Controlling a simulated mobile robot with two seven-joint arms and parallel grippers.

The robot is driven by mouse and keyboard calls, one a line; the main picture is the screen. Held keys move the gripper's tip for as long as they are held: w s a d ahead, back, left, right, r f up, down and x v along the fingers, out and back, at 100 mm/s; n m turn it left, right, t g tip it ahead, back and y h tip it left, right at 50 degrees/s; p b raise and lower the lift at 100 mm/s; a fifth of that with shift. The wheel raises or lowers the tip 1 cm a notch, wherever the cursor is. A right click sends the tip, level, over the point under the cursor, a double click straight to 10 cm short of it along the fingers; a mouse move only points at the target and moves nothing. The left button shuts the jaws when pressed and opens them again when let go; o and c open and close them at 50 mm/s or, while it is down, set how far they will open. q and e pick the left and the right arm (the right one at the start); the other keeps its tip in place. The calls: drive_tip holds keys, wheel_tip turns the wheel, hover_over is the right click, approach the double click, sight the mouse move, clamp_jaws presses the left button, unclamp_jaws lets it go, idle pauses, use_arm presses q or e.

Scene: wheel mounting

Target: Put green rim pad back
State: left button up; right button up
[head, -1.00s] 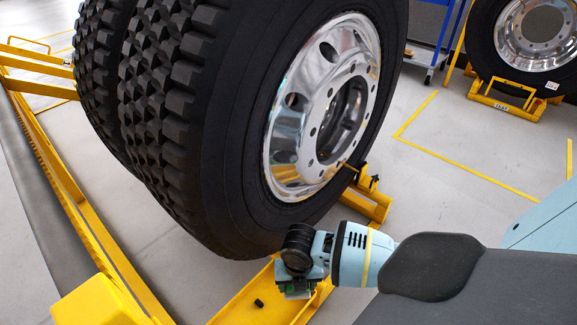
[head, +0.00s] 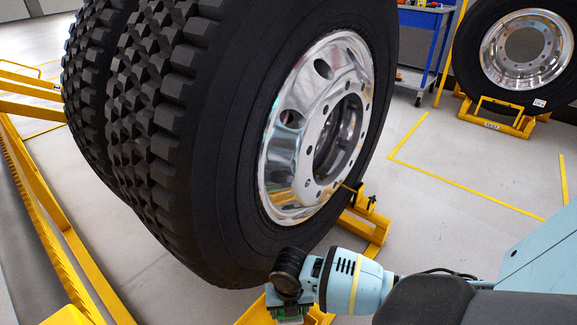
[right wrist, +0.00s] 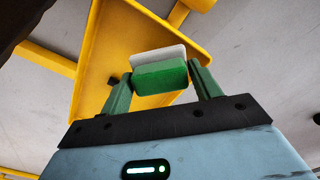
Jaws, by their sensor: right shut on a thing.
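The green rim pad (right wrist: 160,77), a green block with a pale layer along one side, is in the right wrist view. My right gripper (right wrist: 158,82) is shut on it, with a green finger on each side. The pad is in front of a yellow tray (right wrist: 98,62). In the head view my right gripper (head: 288,309) is low at the bottom middle, beside the big tyre and over the yellow frame; the pad is hard to make out there. My left gripper is not in view.
A double black tyre (head: 210,150) with a shiny rim (head: 300,165) fills the middle of the head view, close to my right gripper. Yellow frame rails (head: 60,230) run along the left. Another wheel (head: 525,50) stands at the back right. Grey floor between is clear.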

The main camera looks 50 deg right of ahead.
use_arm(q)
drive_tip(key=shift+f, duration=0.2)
use_arm(e)
drive_tip(key=shift+f, duration=0.6)
drive_tip(key=o, duration=1.2)
drive_tip(key=shift+c, duration=0.2)
use_arm(q)
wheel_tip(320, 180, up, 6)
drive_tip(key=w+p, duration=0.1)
drive_tip(key=p, duration=0.4)
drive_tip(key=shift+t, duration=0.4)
use_arm(e)
wheel_tip(320, 180, up, 13)
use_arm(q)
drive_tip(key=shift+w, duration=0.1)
use_arm(e)
drive_tip(key=shift+r, duration=0.1)
